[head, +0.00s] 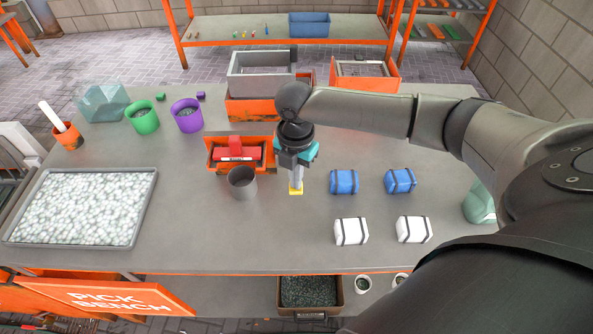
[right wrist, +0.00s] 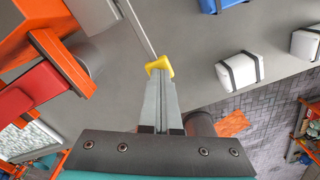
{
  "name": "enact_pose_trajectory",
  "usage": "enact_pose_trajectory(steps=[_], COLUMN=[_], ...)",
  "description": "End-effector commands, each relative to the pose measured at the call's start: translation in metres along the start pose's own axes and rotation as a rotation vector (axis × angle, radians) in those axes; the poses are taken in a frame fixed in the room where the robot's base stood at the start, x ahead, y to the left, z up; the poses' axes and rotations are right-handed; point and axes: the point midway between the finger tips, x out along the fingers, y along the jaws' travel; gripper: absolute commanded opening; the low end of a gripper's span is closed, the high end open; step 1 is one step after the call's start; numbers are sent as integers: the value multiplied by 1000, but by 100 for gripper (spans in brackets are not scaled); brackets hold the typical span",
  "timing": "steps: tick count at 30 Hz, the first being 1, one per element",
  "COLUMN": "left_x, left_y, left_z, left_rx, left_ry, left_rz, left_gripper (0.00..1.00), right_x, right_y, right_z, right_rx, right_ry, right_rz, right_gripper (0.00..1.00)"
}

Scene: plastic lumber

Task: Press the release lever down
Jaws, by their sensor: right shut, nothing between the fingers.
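A thin grey bar with a yellow end piece, which looks like the release lever (right wrist: 158,65), shows in the right wrist view. The wrist view shows the closed grey fingers (right wrist: 160,80) ending at the yellow. An orange housing with a red block (head: 235,153) stands to the left, a grey cup (head: 242,184) before it. The left gripper is not in view.
Two blue packs (head: 343,182) and two white packs (head: 351,231) lie right of the gripper. A grey bin (head: 262,88) stands behind. A pellet tray (head: 147,226) and green (head: 142,118) and purple (head: 186,117) cups are left. The front middle of the bench is clear.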

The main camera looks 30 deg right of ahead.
Motion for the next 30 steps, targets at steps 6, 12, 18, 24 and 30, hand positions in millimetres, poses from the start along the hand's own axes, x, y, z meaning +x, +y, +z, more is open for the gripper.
enact_pose_trajectory(steps=[6,12,18,24,30], left_x=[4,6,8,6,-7], left_y=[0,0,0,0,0], left_z=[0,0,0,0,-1], left_rx=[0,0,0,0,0], left_ry=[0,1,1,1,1], left_rz=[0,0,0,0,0], left_gripper=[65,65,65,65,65], right_x=[9,16,20,18,8], right_y=[0,0,0,-1,-1], right_z=[1,1,1,1,1], right_rx=[1,2,2,2,2], right_ry=[-2,-2,-2,-2,-2], right_rz=[-1,-1,-1,-1,-2], right_gripper=[0,0,0,0,0])
